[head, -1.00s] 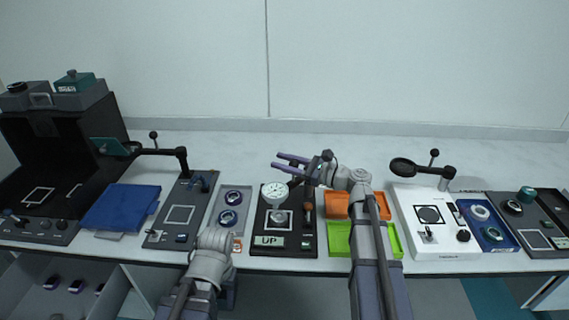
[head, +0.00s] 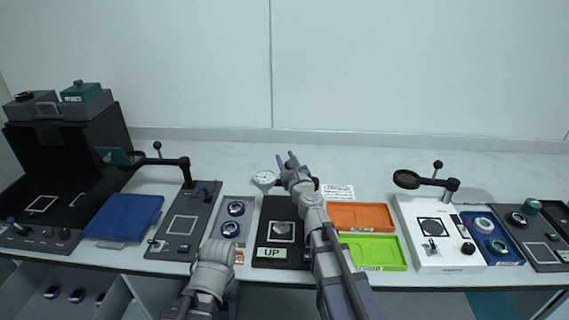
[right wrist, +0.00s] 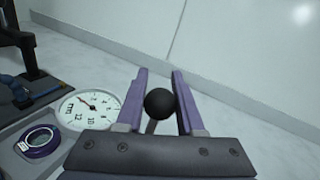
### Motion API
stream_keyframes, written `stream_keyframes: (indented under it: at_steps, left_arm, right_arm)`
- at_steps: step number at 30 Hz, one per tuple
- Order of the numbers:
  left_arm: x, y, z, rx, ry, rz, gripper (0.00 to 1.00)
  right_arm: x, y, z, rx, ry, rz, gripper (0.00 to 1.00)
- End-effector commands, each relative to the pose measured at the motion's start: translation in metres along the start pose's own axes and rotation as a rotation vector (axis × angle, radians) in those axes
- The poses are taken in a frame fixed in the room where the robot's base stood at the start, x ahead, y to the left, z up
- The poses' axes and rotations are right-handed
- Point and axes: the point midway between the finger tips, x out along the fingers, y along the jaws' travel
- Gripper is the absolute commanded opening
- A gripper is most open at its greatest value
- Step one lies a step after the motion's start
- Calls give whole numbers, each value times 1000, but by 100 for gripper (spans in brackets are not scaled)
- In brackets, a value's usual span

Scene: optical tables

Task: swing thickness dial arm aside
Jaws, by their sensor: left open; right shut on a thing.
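The thickness gauge is a black base (head: 264,231) with an UP label and a grey sample puck (head: 283,229) on it. Its round white dial (head: 265,179) sits behind the base, clear of the puck. In the right wrist view the dial (right wrist: 91,109) is left of the fingers. My right gripper (head: 287,160) is behind the base, its fingers shut on a black ball knob (right wrist: 159,104) on a thin stem. My forearm hides the base's right side and most of the dial arm. My left gripper (head: 230,288) hangs low at the front table edge, its fingers mostly hidden.
A grey tray with lens rings (head: 235,209) stands left of the base. Orange (head: 361,215) and green (head: 375,253) trays lie right of it. A white magnifier station (head: 418,262) stands further right. The table strip behind is clear.

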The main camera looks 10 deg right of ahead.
Motion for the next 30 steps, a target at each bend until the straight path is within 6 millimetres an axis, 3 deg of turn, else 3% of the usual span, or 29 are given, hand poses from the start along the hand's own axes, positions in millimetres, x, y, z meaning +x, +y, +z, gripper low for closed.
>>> stream_keyframes:
  at_steps: [12,27,28,30]
  left_arm:
    - [0,0,0,0,0,0,50]
    - [0,0,0,0,0,0,50]
    - [0,0,0,0,0,0,50]
    - [0,0,0,0,0,0,50]
  right_arm:
    - [11,-9,-2,0,28,-144,0]
    - [12,-11,-2,0,31,-160,0]
    - [12,-11,-2,0,31,-160,39]
    - [12,-11,-2,0,31,-160,47]
